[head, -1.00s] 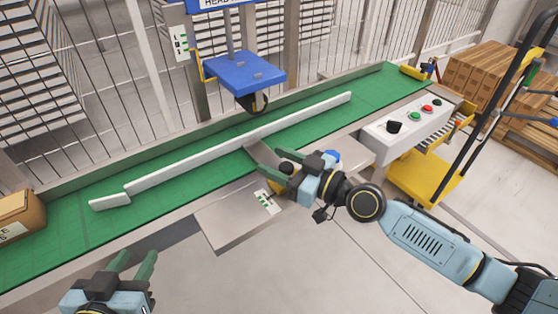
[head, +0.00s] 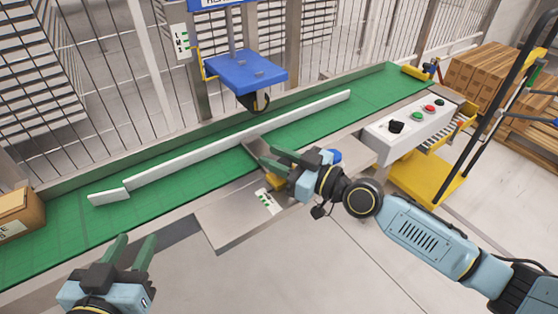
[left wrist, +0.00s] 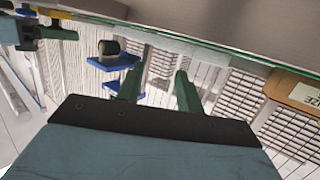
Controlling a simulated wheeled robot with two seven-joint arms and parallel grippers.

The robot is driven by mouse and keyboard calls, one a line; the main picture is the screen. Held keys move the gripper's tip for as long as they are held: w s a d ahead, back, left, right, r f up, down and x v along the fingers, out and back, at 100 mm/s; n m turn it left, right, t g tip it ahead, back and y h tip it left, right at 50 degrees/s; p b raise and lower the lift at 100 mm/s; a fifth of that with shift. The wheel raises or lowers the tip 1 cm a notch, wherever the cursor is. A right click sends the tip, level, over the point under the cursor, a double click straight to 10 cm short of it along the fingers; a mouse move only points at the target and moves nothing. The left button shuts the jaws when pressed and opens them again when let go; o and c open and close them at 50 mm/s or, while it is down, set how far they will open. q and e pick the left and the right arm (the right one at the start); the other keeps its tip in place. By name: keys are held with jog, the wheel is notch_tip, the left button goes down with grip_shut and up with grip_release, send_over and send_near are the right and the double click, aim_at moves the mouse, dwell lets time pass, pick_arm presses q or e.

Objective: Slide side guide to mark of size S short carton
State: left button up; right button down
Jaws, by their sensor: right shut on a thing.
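The side guide (head: 235,149) is a long white rail with a bent left end, lying lengthwise over the green belt. A grey bracket runs from it toward the near edge, with a yellow block (head: 275,182) at its near end. A small white mark plate (head: 267,201) lies just below that block; its letters are too small to read. My right gripper (head: 277,157) is at the bracket, shut on the guide's handle, which its fingers mostly hide. My left gripper (head: 131,252) is open and empty in front of the belt; its parted fingers also show in the left wrist view (left wrist: 157,90).
A brown carton (head: 20,214) sits on the belt at far left. A blue head plate (head: 245,72) hangs over the belt behind the guide. A button box (head: 410,130) stands to the right of my right gripper. Pallet boxes (head: 487,77) are at back right.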

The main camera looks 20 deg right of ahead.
aim_at(290, 166)
jog(key=c, duration=1.1)
grip_release()
jog(key=shift+s+d, duration=0.2)
jog(key=shift+s, duration=0.05)
jog(key=b+v, duration=0.1)
jog(key=v, duration=0.4)
jog(key=shift+f, duration=0.15)
pick_arm(q)
notch_tip(290, 166, up, 10)
jog(key=d+t+h+b, duration=0.1)
jog(key=t+h, duration=0.1)
jog(key=t, duration=0.4)
jog(key=shift+s+d+t, duration=0.3)
jog(key=shift+s+d, duration=0.05)
pick_arm(e)
jog(key=v, duration=0.7)
jog(key=shift+s+d, duration=0.3)
